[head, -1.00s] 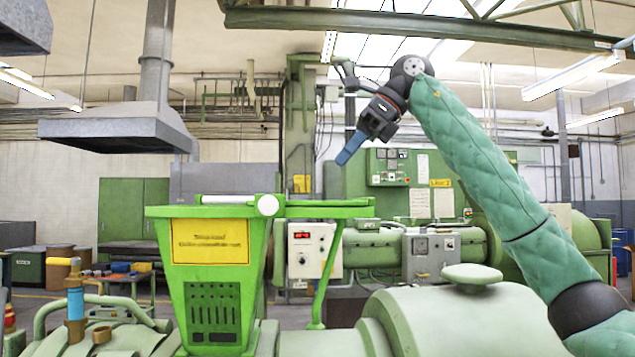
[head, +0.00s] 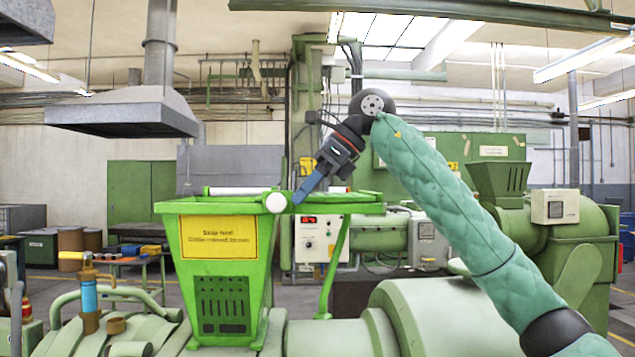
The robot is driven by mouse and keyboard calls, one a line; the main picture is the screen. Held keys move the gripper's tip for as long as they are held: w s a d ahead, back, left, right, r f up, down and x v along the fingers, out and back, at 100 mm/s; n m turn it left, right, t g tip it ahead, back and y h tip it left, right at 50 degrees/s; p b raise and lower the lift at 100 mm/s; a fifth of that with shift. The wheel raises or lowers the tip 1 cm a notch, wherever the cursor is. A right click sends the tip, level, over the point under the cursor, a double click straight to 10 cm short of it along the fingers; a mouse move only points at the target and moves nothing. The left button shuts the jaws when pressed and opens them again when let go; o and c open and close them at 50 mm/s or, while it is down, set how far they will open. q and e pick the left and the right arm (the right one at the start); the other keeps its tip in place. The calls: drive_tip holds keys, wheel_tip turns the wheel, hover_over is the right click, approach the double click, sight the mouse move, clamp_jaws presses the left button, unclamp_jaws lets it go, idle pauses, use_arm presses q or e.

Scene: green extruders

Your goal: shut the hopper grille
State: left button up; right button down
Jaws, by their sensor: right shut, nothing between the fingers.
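The green hopper (head: 178,235) stands at left centre with a yellow sign on its front. A flat green frame (head: 355,208), seemingly the grille, sticks out level to the right of the hopper's top, seen nearly edge-on. A slanting green strut (head: 335,265) stands under it. A white round knob (head: 276,202) is at the hopper's top right corner. My right gripper (head: 298,199) is shut and empty, its blue fingers pointing down-left, tips just right of the knob in the picture. I cannot tell whether they touch the frame. My left gripper is out of view.
A rounded pale green machine body (head: 440,310) lies in front at right, below my right arm. A blue-and-brass fitting (head: 89,295) stands at lower left. A control box (head: 318,240) is behind the frame. A grey hood (head: 120,115) hangs at upper left.

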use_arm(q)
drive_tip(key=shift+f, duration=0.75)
use_arm(e)
drive_tip(key=shift+a, duration=0.35)
drive_tip(key=shift+a, duration=0.15)
use_arm(q)
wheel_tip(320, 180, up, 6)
drive_tip(key=b, duration=0.1)
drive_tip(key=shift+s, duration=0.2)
use_arm(e)
drive_tip(key=a, duration=2)
drive_tip(key=shift+a, duration=0.1)
